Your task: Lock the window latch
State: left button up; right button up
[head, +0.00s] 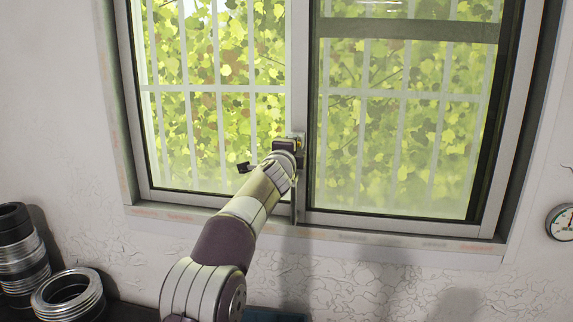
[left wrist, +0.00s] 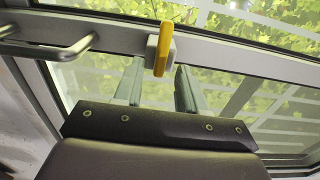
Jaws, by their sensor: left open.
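The window latch shows in the left wrist view as a yellow lever (left wrist: 165,48) on a pale grey base (left wrist: 152,50), fixed to the window's middle frame bar. The lever lies lengthwise, pointing roughly up and down in that picture. My left gripper (left wrist: 158,88) is open. Its two pale fingers point at the bar, one to each side of the lever's lower end, with gaps on both sides. I cannot tell whether the fingertips reach past the lever in depth. My right gripper is out of view.
The sliding window (head: 405,120) has two panes, with bars and leaves outside. A grey metal pull handle (left wrist: 52,50) sticks out left of the latch in the wrist view. Stacked metal rings (head: 68,297) stand at lower left. A round gauge (head: 562,222) is on the right wall.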

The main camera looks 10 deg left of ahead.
pick_arm(q)
jog(key=s+b, duration=0.6)
jog(key=s, duration=0.5)
jog(key=shift+b, duration=0.3)
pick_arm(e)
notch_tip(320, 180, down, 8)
pick_arm(q)
jog(key=shift+s+d, duration=0.1)
jog(key=shift+d, duration=0.05)
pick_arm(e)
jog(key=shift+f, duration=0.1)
pick_arm(q)
jog(key=s+a+f+n+g, duration=0.1)
jog(key=s+f+n+g, duration=0.15)
jog(key=f, duration=0.55)
jog(key=s+f+n+g+y, duration=0.1)
jog(key=s+f+n+g, duration=0.2)
jog(key=f, duration=0.5)
jog(key=s+a+f+n+g, duration=0.1)
jog(key=s+f+n+g, duration=0.1)
jog(key=f+n, duration=0.5)
jog(key=s+f+n+g, duration=0.2)
jog(key=s+f+g, duration=0.2)
jog(key=s+f, duration=0.6)
jog(key=s+f+n+g+h, duration=0.1)
jog(key=s+f+n+g, duration=0.2)
jog(key=s+f, duration=0.8)
jog(key=s+g, duration=0.2)
jog(key=s, duration=0.6)
